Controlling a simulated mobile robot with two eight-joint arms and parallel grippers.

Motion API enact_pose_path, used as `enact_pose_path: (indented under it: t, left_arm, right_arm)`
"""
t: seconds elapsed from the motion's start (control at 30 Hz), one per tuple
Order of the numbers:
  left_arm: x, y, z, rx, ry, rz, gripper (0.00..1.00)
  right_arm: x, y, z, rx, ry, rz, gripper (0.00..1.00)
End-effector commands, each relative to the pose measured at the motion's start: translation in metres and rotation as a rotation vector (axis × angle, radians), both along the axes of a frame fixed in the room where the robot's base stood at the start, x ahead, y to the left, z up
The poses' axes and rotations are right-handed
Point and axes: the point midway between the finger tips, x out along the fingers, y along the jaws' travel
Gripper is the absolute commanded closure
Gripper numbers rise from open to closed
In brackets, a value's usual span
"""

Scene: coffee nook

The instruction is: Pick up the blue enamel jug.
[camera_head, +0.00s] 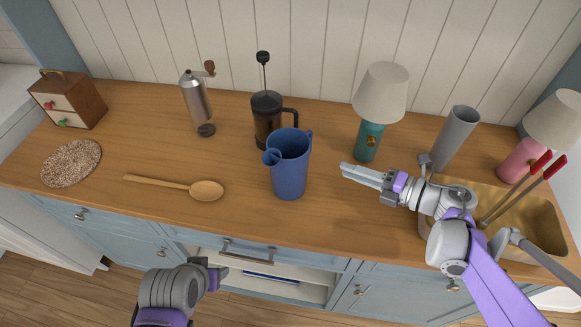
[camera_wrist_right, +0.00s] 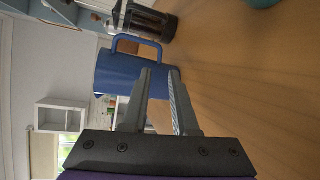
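The blue enamel jug (camera_head: 289,165) stands upright on the wooden counter, near the middle of the head view. A spout-like part shows at its left and a handle at its upper right. My right gripper (camera_head: 343,171) is to the right of the jug, low over the counter and pointing at it, with a clear gap between. In the right wrist view the jug (camera_wrist_right: 118,73) lies beyond the fingers, with its handle at the top. The right gripper (camera_wrist_right: 162,73) has its fingers apart with nothing between them. My left gripper (camera_head: 217,274) is below the counter's front edge; its fingers are hard to make out.
A French press (camera_head: 268,120) stands close behind the jug. A teal lamp (camera_head: 369,140) and a grey cylinder (camera_head: 455,137) stand behind my right gripper. A wooden spoon (camera_head: 205,190) lies left of the jug. A brass-coloured sink (camera_head: 538,219) is at the right.

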Motion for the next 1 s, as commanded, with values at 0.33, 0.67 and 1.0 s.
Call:
enact_pose_path:
  t: [0.33, 0.67, 1.0]
  left_arm:
    - [-0.001, 0.000, -0.002, 0.000, 0.001, 0.000, 0.43]
    - [0.000, 0.000, -0.001, 0.000, 0.000, 0.000, 0.43]
    - [0.000, 0.000, -0.001, 0.000, 0.000, 0.000, 0.43]
  right_arm:
    - [0.020, 0.038, -0.015, -0.014, 0.007, 0.031, 0.73]
    - [0.038, 0.066, -0.021, -0.012, 0.008, 0.030, 0.73]
    - [0.054, 0.089, -0.027, -0.013, 0.008, 0.026, 0.73]
